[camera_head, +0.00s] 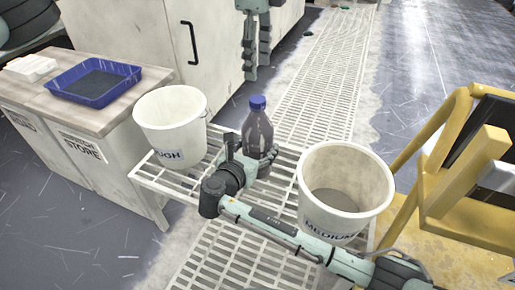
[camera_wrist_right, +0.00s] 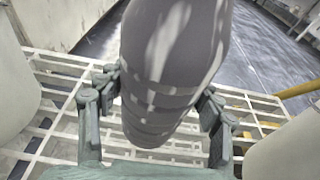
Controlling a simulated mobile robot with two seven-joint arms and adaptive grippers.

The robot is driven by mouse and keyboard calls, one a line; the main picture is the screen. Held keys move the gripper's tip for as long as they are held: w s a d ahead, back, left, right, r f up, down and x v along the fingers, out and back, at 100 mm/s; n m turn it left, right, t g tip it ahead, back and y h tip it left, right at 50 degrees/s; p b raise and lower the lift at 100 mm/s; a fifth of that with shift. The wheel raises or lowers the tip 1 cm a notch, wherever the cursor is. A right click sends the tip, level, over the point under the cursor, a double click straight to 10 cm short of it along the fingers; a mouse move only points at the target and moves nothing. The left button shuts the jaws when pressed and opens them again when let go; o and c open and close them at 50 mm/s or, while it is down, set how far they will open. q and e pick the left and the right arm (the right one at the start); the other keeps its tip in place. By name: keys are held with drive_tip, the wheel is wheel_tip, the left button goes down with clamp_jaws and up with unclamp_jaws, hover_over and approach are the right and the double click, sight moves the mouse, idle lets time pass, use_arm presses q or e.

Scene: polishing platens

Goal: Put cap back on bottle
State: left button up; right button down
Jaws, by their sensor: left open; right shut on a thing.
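A dark grey bottle (camera_head: 258,137) stands about upright over the wire rack, between two white buckets. A blue cap (camera_head: 258,102) sits on its top; whether it is fully seated I cannot tell. My right gripper (camera_head: 246,158) is shut around the bottle's body. In the right wrist view the bottle (camera_wrist_right: 170,60) lies between the fingers of the right gripper (camera_wrist_right: 160,92); its cap is out of that view. Whether its base touches the rack is unclear. My left gripper (camera_head: 258,68) hangs open and empty, behind and above the bottle, apart from it.
The white buckets, marked ROUGH (camera_head: 172,118) and MEDIUM (camera_head: 345,185), flank the bottle on the wire rack (camera_head: 150,180). A blue tray (camera_head: 95,84) lies on the cabinet (camera_head: 45,106) at left. A yellow frame (camera_head: 440,200) stands at right.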

sight(258, 99)
use_arm(q)
wheel_tip(258, 99, down, 8)
drive_tip(key=shift+f, duration=0.1)
idle(0.5)
